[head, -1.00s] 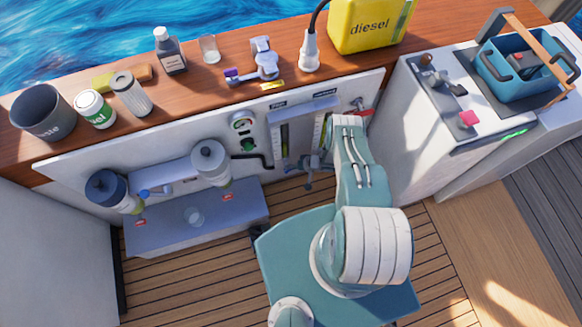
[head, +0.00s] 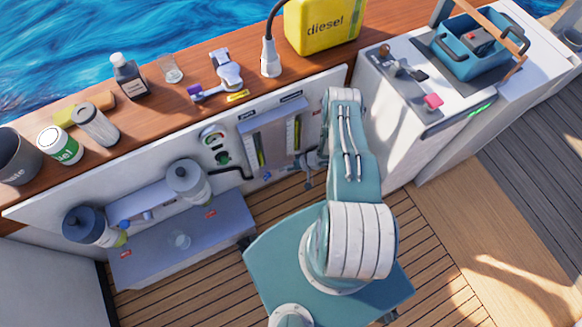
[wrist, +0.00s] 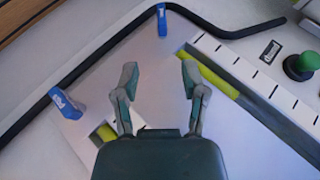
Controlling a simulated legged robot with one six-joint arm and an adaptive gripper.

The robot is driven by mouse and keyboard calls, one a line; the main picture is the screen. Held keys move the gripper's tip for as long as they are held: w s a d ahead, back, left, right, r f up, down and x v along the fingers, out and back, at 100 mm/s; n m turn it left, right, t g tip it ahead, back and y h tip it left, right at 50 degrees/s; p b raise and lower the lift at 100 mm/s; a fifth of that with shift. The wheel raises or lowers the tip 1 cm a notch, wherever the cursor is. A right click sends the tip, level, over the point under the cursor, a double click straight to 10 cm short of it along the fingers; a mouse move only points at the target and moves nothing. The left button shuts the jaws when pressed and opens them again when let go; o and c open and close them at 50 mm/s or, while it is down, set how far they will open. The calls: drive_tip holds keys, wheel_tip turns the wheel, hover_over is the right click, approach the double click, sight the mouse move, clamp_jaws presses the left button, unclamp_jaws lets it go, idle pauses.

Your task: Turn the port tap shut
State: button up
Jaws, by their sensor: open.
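Two blue tap handles show in the wrist view. One (wrist: 68,104) is at the left with pale lettering, too small to read surely; the other (wrist: 162,20) is at the top. I cannot tell for sure which is the port tap. My gripper (wrist: 159,80) is open and empty, its two fingers apart over the pale panel, between and below the handles, touching neither. In the head view my gripper (head: 308,168) is by the lower right of the gauge panel (head: 277,138), partly hidden by my arm. A small blue spot (head: 267,176) shows below the panel.
A black hose (wrist: 100,62) bends past both handles. Yellow gauge tubes (wrist: 212,76) lie close to my right finger, and a green knob (wrist: 301,65) is at the right. A grey bench (head: 185,240) stands left of my arm, a white console (head: 400,125) right.

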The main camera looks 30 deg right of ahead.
sight(267, 174)
drive_tip(key=shift+v, duration=1.25)
drive_tip(key=shift+o, duration=0.7)
drive_tip(key=w+a, duration=0.1)
drive_tip(key=w+a+h, duration=0.2)
drive_tip(key=shift+w+a+r+n+t, duration=0.15)
drive_tip(key=shift+a+r+n+t, duration=0.15)
drive_tip(key=shift+t, duration=0.1)
drive_tip(key=shift+s+a+n+g+h, duration=0.5)
drive_tip(key=shift+s+a+g+h, duration=0.3)
drive_tip(key=shift+a+h, duration=1.3)
drive_tip(key=x, duration=0.9)
drive_tip(key=shift+w+d+f, duration=0.25)
drive_tip(key=shift+w+f, duration=0.1)
